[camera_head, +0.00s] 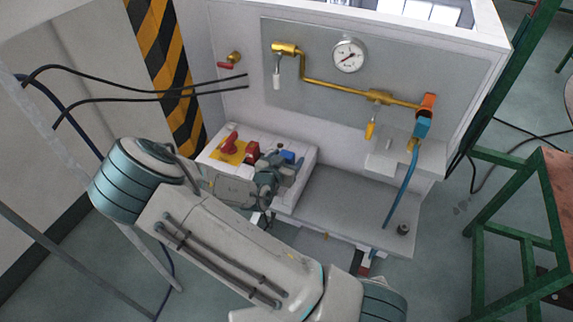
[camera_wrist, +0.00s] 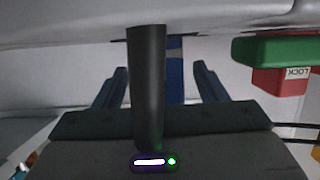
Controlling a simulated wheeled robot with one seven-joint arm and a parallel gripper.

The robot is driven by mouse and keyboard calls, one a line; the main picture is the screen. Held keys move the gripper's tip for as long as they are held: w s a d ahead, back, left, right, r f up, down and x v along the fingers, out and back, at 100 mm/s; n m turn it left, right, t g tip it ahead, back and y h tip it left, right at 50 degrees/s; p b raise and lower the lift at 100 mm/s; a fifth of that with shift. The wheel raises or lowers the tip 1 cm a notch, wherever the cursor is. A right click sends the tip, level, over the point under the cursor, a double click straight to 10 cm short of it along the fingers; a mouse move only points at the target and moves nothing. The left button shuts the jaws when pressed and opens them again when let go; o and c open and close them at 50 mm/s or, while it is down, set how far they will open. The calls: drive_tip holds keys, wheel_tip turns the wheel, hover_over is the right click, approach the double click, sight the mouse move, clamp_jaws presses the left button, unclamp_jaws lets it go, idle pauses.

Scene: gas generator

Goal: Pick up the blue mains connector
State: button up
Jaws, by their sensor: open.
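The blue mains connector (camera_head: 288,157) is at the white box's right part in the head view, partly hidden by my gripper (camera_head: 284,172). In the wrist view, a blue upright piece (camera_wrist: 175,72), which looks like the connector, stands between the two dark blue fingers of my gripper (camera_wrist: 160,88). The fingers are apart, with space on both sides of the piece. A dark cylinder (camera_wrist: 147,85) in front hides its left part. I cannot tell whether either finger touches the connector.
A red block marked LOCK (camera_wrist: 280,80) sits under a green bar (camera_wrist: 275,50) at right. A yellow plate with a red switch (camera_head: 229,143) and a red block (camera_head: 252,152) are left of my gripper. A gauge panel (camera_head: 330,75) stands behind. The shelf (camera_head: 345,212) is mostly clear.

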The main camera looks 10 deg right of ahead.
sight(288, 155)
drive_tip(key=c, duration=1.2)
drive_tip(key=shift+o, duration=0.2)
drive_tip(key=shift+r, duration=0.15)
drive_tip(key=shift+r, duration=0.5)
drive_tip(key=r, duration=0.3)
drive_tip(key=shift+s+d+r, duration=0.15)
drive_tip(key=shift+s, duration=0.1)
drive_tip(key=s+d+r+p, duration=0.6)
drive_tip(key=s+p, duration=0.3)
drive_tip(key=p, duration=0.5)
drive_tip(key=shift+r, duration=0.3)
